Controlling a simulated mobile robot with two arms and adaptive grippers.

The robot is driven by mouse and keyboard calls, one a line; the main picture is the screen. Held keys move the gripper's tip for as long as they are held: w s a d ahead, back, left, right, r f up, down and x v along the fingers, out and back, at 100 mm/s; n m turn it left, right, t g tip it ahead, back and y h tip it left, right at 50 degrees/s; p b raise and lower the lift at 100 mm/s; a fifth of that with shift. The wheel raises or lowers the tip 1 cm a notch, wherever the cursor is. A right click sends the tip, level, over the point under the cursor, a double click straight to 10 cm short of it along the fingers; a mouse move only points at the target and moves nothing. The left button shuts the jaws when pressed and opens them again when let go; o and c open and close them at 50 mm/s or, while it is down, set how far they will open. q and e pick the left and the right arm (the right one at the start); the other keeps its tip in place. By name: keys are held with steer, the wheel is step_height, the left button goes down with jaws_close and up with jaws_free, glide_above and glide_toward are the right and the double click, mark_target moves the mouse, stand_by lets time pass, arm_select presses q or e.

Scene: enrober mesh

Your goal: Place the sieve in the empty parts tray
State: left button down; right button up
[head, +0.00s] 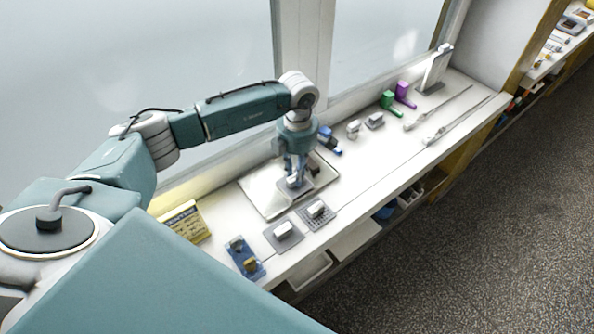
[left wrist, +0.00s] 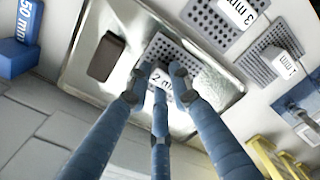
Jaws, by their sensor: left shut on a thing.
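The metal parts tray (head: 258,193) lies on the white bench; it also shows in the left wrist view (left wrist: 80,80). My left gripper (head: 294,176) is over the tray, fingers pointing down. In the left wrist view its fingers (left wrist: 160,84) are closed around the raised grip of a grey perforated sieve marked "2 mm" (left wrist: 168,50). The sieve is within the tray's outline; I cannot tell whether it touches the tray floor. A dark flat block (left wrist: 106,57) shows beside the sieve inside the tray outline. My right gripper is not in view.
Two similar plates, marked 3 mm (left wrist: 208,22) and 1 mm (left wrist: 262,68), lie outside the tray. Blue, green (head: 389,101) and purple (head: 404,94) blocks stand farther along the bench.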

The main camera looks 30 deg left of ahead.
arm_select(q)
steer(key=shift+f, duration=0.2)
steer(key=c, duration=1.6)
jaws_free()
steer(key=shift+r, duration=0.1)
steer(key=shift+o, duration=0.2)
steer(key=shift+r, duration=0.1)
steer(key=shift+r, duration=0.2)
step_height(320, 180, up, 12)
steer(key=b, duration=0.4)
steer(key=shift+f, duration=0.15)
